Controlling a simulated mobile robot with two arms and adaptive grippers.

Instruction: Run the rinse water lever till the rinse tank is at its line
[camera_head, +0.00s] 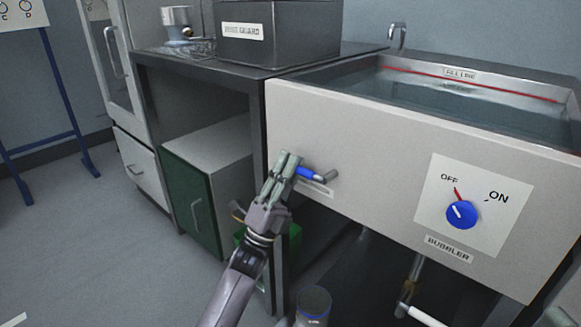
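The rinse tank (400,128) is a pale-fronted steel sink on the right. Its water (455,97) lies a little below the red fill line (480,85) on the back wall, under a "FILL LINE" label. The rinse water lever (309,174) has a blue grip and a metal pivot on the tank front, and points left. My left gripper (287,162) is at the lever's left end and covers part of it. Its fingers look close together, but I cannot tell whether they clamp the grip. A label below the lever is partly hidden. My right gripper is out of view.
A blue bubbler knob (462,214) sits right of the lever, its pointer toward OFF. Below the tank are a pipe and a white handle (425,316). A dark bench (200,62) holding a labelled grey box (280,35) adjoins the tank. Open floor (90,240) lies left.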

